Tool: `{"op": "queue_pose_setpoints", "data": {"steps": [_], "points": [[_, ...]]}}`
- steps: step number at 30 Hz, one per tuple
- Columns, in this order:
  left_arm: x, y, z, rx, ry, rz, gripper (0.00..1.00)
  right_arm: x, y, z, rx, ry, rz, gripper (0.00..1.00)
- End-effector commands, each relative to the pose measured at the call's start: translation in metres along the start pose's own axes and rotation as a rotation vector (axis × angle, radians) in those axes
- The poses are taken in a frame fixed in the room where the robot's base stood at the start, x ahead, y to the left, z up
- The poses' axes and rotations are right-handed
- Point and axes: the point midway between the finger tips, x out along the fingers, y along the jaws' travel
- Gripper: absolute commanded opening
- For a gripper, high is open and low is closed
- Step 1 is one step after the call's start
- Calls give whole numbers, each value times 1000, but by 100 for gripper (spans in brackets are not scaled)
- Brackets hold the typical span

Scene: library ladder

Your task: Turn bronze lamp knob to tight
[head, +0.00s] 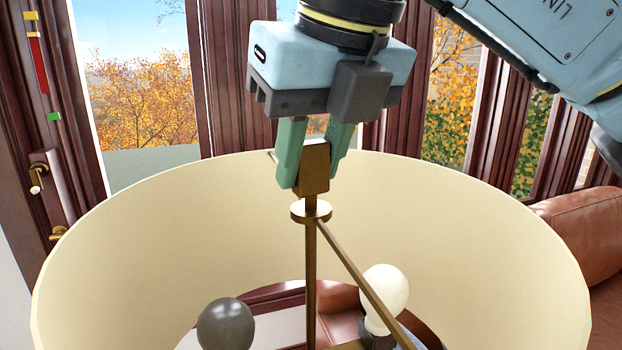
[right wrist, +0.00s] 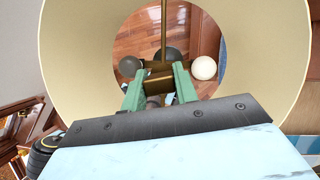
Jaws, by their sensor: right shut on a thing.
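The bronze lamp knob (head: 315,172) is a blocky piece on top of a thin bronze rod in the middle of the cream lampshade (head: 480,230). A round bronze disc (head: 311,211) sits just below it on the rod. My right gripper (head: 313,170) comes down from above, its green fingers shut on the knob from two sides. The right wrist view shows the same knob (right wrist: 160,82) between the fingers, which hide part of it. My left gripper is not in view.
Inside the shade are a white bulb (head: 384,292) and a dark grey bulb (head: 226,325). A bronze arm (head: 355,270) runs from the disc down to the right. The shade's rim surrounds the gripper. A brown leather seat (head: 585,225) stands at right, with windows behind.

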Motion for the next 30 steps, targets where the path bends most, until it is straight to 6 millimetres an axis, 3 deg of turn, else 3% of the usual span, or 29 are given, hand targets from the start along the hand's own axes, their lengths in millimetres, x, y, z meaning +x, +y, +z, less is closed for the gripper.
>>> {"op": "queue_pose_setpoints", "data": {"steps": [12, 29, 30], "points": [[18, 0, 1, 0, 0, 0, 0, 0, 0, 0, 188, -3, -78, 6], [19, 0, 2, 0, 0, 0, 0, -1, 0, 1, 219, -3, -89, 6], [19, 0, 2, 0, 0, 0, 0, -1, 0, 1, 219, -3, -89, 30]]}}
